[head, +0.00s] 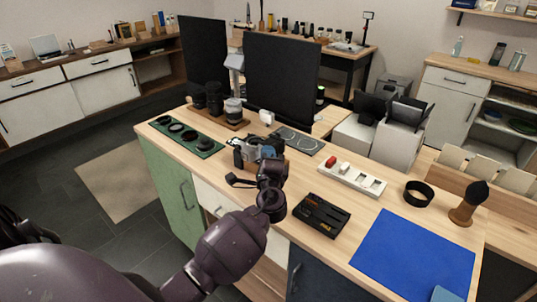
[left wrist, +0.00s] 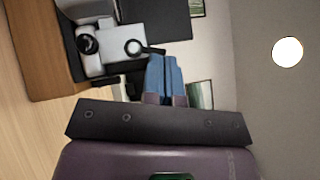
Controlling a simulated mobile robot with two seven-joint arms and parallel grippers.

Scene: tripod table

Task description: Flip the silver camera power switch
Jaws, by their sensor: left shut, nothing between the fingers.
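The silver camera (head: 243,154) with black parts stands on the wooden worktop. In the left wrist view the silver camera (left wrist: 113,42) appears sideways, with round dark parts on it. My left gripper (head: 268,163) is over the near side of the camera and hides part of it. In the left wrist view the blue fingers of my left gripper (left wrist: 163,62) are together and empty, close beside the camera. I cannot tell whether they touch it. The power switch is too small to make out. My right gripper is not in view.
A green tray (head: 159,127) with dark rings and several lenses (head: 214,98) are left of the camera. A black tool tray (head: 321,215), a white tray (head: 351,178) and a blue mat (head: 412,255) lie to the right. A black panel (head: 281,75) stands behind.

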